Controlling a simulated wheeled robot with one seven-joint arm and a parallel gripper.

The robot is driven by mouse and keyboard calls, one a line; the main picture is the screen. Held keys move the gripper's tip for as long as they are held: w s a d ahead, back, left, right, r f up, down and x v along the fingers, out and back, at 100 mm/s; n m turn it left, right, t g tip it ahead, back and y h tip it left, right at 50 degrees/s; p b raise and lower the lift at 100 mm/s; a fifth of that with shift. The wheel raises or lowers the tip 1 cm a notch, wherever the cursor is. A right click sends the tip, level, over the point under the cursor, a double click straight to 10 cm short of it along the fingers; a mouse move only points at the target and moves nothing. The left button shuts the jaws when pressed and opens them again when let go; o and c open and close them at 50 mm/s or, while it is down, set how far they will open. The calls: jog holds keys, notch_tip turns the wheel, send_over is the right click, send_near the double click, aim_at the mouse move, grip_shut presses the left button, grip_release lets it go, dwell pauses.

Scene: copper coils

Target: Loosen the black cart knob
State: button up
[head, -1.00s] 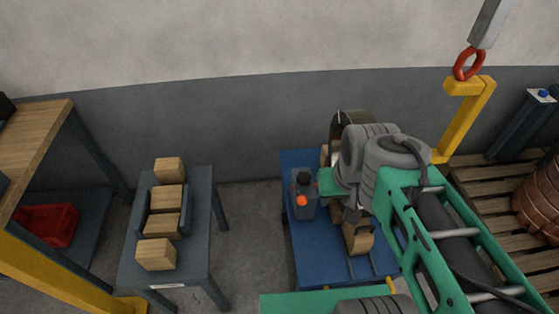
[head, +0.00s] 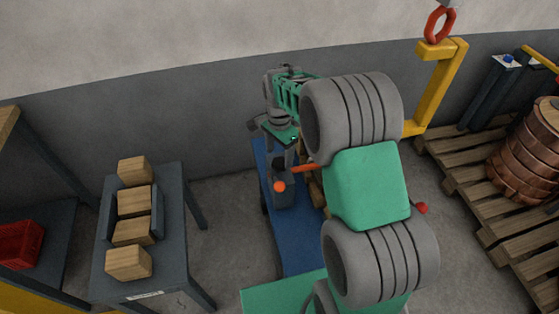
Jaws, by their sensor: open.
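The blue cart (head: 297,250) stands on the floor in the middle of the head view. A small grey box (head: 286,198) sits on its deck, with an orange ball (head: 279,187) on its near side. My gripper (head: 281,165) points down over the top of this box, with its fingers apart. The black knob on the box top is hidden or too small to make out at the fingertips. I cannot tell whether the fingers touch it.
An orange bar (head: 304,168) shows beside the gripper. My arm hides the cart's right part. A grey table (head: 172,255) with several wooden blocks stands left. A yellow post (head: 436,85) with a red ring and a pallet (head: 505,235) with a copper coil (head: 527,155) are right.

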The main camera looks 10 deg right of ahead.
aim_at(279, 162)
notch_tip(279, 162, down, 3)
jog(key=shift+f, duration=0.2)
jog(key=shift+c, duration=0.2)
jog(key=c, duration=1.3)
